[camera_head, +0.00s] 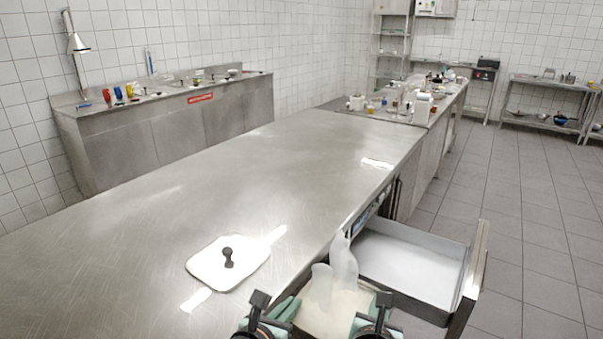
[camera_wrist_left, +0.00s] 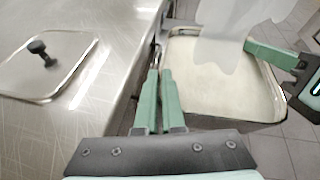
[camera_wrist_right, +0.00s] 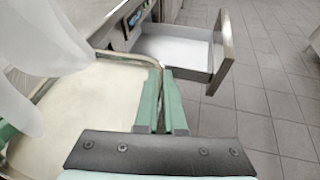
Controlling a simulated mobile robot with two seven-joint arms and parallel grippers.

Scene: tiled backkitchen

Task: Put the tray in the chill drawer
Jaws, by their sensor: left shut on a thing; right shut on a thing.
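The tray (camera_head: 338,319) is a metal pan with a cream-coloured inside, held near the counter's front edge. My left gripper (camera_head: 290,306) is shut on its left rim, and my right gripper (camera_head: 360,321) is shut on its right rim. The tray also shows in the left wrist view (camera_wrist_left: 215,85) and the right wrist view (camera_wrist_right: 92,105). Pale translucent plumes (camera_head: 344,264) rise over it and hide part of its inside. The chill drawer (camera_head: 405,262) is pulled open beyond the tray, and its white inside looks empty. It also shows in the right wrist view (camera_wrist_right: 175,50).
A flat lid with a black knob (camera_head: 205,268) lies on the steel counter (camera_head: 250,190), left of the tray. Most of the counter is bare. Small items stand at its far end. Open tiled floor (camera_head: 530,240) lies to the right of the drawer.

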